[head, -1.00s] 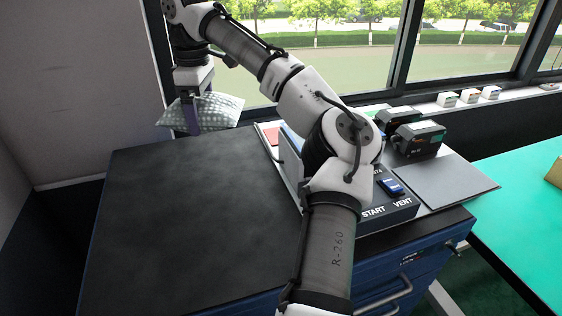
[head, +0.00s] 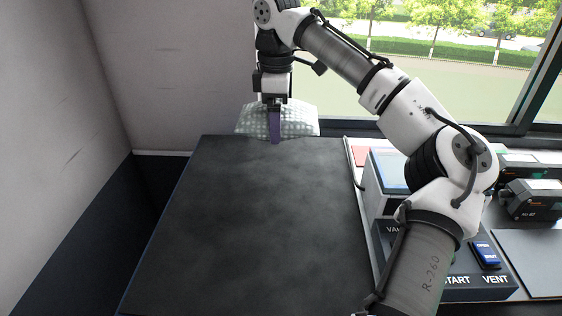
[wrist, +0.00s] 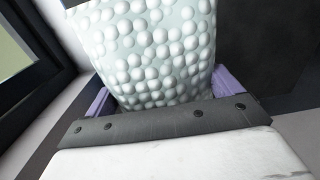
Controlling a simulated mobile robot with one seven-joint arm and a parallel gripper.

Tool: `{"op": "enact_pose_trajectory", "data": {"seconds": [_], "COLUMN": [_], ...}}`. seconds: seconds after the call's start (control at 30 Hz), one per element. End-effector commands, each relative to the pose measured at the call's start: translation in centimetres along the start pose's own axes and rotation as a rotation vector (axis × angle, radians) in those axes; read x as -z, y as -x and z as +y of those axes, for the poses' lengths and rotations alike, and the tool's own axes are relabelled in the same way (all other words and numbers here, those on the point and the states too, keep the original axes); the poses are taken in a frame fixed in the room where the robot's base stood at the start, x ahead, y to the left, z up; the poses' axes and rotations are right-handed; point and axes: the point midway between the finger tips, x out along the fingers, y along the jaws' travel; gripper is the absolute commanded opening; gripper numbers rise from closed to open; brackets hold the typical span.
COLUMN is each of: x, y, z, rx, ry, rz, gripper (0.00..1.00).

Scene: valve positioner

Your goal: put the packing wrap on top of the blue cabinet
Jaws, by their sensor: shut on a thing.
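The packing wrap (head: 298,121) is a pale, bubbled, pillow-like piece. My gripper (head: 275,136) has purple fingers and is shut on it, at the far edge of the blue cabinet's top. In the wrist view the wrap (wrist: 155,50) fills the space between the two purple fingers. The blue cabinet (head: 270,220) has a dark, bare top and a thin blue edge at its left. I cannot tell whether the wrap touches the top; its lower part is partly behind the finger.
A panel with START and VENT labels (head: 460,282) and a blue switch (head: 486,255) stands to the right of the bare top. Dark devices (head: 535,198) sit farther right. A wall (head: 60,120) rises at the left and a window is behind. The middle of the cabinet top is clear.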

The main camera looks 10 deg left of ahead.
Motion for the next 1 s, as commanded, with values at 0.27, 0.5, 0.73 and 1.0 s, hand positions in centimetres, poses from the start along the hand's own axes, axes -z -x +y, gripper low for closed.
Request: {"op": "enact_pose_trajectory", "data": {"seconds": [0.27, 0.5, 0.73, 1.0], "x": [0.0, -0.1, 0.0, 0.0], "y": [-5.7, -8.1, -10.8, -10.9], "z": [-0.1, -0.1, 0.0, 0.0], "rx": [0.001, 0.001, -0.001, -0.001], "ry": [0.000, -0.001, -0.001, -0.001], "rz": [-0.002, -0.002, -0.001, 0.000], "gripper": [0.69, 0.69, 0.69, 0.69]}}
